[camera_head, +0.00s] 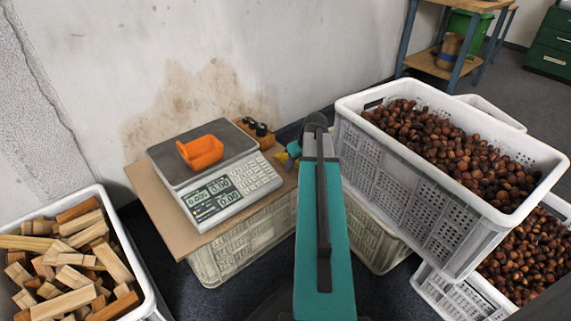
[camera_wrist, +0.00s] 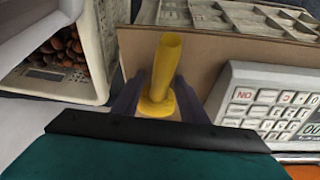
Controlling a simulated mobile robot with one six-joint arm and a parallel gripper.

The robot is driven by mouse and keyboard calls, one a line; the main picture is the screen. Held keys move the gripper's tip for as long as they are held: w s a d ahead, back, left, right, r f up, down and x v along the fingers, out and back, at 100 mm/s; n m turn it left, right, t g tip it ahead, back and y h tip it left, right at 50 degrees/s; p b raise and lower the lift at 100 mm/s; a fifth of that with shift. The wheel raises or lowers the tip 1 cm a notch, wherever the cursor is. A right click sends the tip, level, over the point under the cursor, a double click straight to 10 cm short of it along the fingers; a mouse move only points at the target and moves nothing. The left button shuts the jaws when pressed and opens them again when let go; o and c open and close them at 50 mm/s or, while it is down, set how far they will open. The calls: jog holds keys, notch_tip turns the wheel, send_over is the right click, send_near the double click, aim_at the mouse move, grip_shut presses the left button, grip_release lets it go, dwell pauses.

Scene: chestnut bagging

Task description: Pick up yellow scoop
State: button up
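The yellow scoop (camera_wrist: 165,68) stands near the edge of the brown board in the wrist view, its tube-like part pointing away from me. Only a small yellow patch of it (camera_head: 282,158) shows in the head view, beside the scale. My gripper (camera_wrist: 160,78) has its two dark fingers on either side of the scoop. The fingers look open, with narrow gaps beside the yellow part. My arm hides most of this spot in the head view.
A white crate of chestnuts (camera_head: 400,165) is close on the right. A crate of wood blocks (camera_head: 148,290) is at lower left.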

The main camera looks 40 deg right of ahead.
dwell(0.4)
grip_shut()
jog(key=shift+r+p, duration=2.45)
jog(key=shift+r, duration=2.6)
